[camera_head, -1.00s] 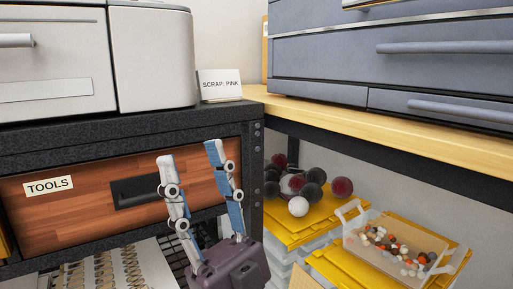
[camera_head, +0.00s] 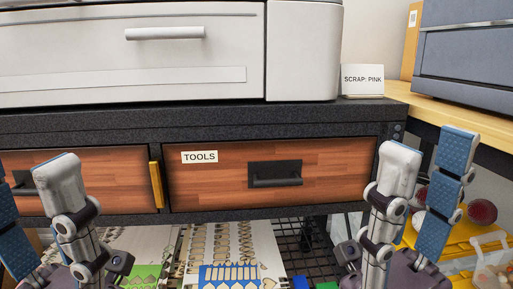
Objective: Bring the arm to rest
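My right gripper (camera_head: 428,152) stands upright at the right in the head view. Its two fingers are apart with nothing between them, in front of the right end of the black bench. My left gripper (camera_head: 28,172) stands upright at the left edge, partly cut off by the frame. Its fingers are also apart and I see nothing between them. Both grippers appear in front of the bench's wooden drawers, with the drawer labelled TOOLS (camera_head: 220,185) between them.
A large white machine (camera_head: 190,60) and a "SCRAP: PINK" card (camera_head: 362,80) stand on the bench top (camera_head: 200,125). Cut sheets (camera_head: 230,245) lie on a wire shelf below. At right are a yellow worktop (camera_head: 455,115), a grey cabinet (camera_head: 465,60) and a clear bin (camera_head: 492,265).

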